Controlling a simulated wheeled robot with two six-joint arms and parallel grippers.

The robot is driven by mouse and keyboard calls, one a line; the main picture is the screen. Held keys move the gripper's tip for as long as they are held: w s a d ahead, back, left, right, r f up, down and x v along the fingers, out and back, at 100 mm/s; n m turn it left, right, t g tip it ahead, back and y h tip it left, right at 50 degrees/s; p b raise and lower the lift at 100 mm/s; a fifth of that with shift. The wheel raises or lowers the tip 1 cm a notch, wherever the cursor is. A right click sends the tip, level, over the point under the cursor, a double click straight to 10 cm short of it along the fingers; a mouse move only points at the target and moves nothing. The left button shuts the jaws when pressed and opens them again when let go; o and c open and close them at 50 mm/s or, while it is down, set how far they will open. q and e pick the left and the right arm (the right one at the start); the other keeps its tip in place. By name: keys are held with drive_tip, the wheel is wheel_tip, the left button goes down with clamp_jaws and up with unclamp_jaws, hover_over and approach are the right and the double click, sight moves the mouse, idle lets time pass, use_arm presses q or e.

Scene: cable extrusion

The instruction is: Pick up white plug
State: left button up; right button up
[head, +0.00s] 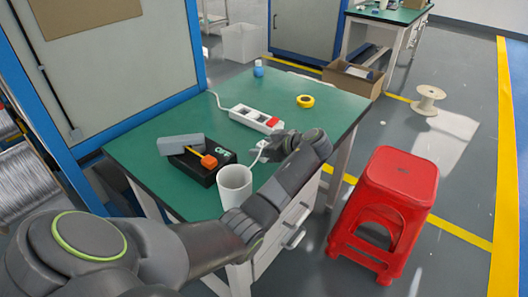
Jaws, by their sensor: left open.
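A small white plug (262,144) with a short white cable lies on the green table (330,125), just left of my left gripper's tip. My left gripper (268,148) reaches in over the right part of the table and is open. Its fingers are small and dark here, partly hidden by my own wrist. The plug is partly hidden by the fingers, and I cannot tell whether they touch it. My right gripper is not in view.
A white power strip (249,117) with a red switch lies behind the plug. A white cup (234,184) stands near the table's front edge, beside a black box (203,171) with an orange-handled tool. A yellow tape roll (305,101) and red stool (398,175) are to the right.

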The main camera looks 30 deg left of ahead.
use_arm(q)
drive_tip(key=c, duration=1.1)
drive_tip(key=shift+r, duration=0.1)
